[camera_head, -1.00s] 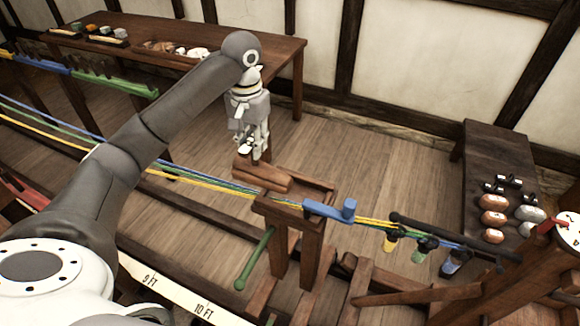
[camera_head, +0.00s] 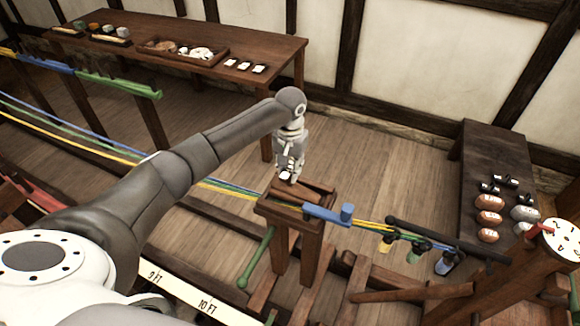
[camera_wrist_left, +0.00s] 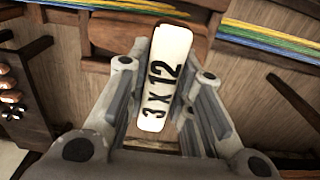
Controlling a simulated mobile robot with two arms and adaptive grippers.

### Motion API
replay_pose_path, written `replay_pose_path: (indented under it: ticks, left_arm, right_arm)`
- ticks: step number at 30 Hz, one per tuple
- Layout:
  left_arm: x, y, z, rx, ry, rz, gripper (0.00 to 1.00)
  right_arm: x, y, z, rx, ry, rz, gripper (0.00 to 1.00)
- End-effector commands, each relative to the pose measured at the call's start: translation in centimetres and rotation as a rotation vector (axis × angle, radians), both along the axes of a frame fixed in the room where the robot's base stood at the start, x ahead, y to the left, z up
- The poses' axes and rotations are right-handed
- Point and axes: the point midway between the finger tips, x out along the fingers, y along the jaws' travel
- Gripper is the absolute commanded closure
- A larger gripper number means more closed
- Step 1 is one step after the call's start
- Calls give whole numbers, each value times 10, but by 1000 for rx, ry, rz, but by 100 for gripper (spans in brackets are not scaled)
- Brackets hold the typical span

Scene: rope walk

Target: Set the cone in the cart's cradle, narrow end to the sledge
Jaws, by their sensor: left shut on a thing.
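My left gripper (camera_head: 288,178) is shut on the cone's grip, which carries a white label reading "3 x 12" (camera_wrist_left: 164,80) in the left wrist view. The brown wooden cone (camera_head: 296,196) is under the fingers, at the top of the cart (camera_head: 262,208), between its wooden rims. The cone (camera_wrist_left: 112,34) also shows beyond the fingers in the left wrist view. I cannot tell whether it rests in the cradle or hangs just above, nor which end is narrow. The sledge is not clearly identifiable to the right. My right gripper is not in view.
Blue, green and yellow strands (camera_head: 225,190) run past the cart to a dark bar with hooks (camera_head: 425,240). A blue lever (camera_head: 328,214) sits at the cart's right. Back table (camera_head: 275,50) and right bench (camera_head: 485,150) hold small items.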

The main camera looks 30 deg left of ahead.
Motion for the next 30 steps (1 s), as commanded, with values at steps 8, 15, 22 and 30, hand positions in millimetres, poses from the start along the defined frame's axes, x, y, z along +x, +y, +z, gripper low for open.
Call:
replay_pose_path:
  ticks: [8, 15, 22, 30]
  left_arm:
    - [0, 0, -1, -1, -2, 0, 100]
    - [0, 0, -3, 0, -1, 1, 58]
    - [0, 0, -3, 0, -1, 1, 57]
    - [2, 0, 14, -1, -5, 2, 57]
  right_arm:
    - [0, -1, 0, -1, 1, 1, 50]
    - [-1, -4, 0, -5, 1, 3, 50]
    - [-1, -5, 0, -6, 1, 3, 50]
    - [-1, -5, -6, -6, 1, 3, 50]
